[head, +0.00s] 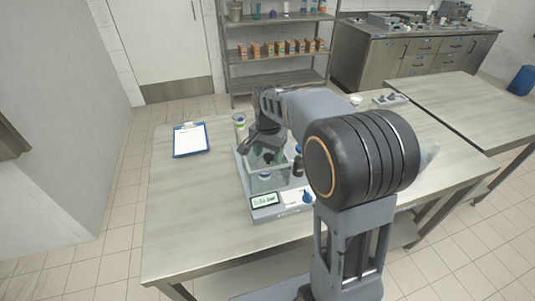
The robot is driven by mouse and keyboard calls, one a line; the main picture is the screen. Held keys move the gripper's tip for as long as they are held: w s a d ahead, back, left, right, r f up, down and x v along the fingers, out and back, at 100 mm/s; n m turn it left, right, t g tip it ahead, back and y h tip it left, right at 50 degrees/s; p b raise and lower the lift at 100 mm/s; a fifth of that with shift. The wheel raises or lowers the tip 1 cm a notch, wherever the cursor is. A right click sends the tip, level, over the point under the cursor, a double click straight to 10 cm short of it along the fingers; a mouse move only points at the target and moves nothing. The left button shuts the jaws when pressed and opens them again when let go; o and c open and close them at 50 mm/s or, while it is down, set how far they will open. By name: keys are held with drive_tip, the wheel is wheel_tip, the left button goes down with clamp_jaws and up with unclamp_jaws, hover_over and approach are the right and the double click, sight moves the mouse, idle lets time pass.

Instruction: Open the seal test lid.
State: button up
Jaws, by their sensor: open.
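The seal tester (293,196) stands on the near table, with a clear-walled chamber (258,180), a small lit display and a blue knob (307,197) on its front. Something greenish shows inside the chamber. My gripper (264,156) is open and points down over the chamber, in front of its back part. I cannot tell whether it touches the lid. The lid's edges and handle cannot be made out behind my gripper and arm, so I cannot tell how the lid stands.
A blue clipboard (189,153) lies left of the tester, and a cup (239,121) stands behind it. A small tray (390,101) is at the back right. The table's left front is clear. A shelf (282,54) and a counter (405,55) stand behind.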

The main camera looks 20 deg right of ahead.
drive_tip(key=shift+f, duration=0.3)
clamp_jaws()
idle(0.5)
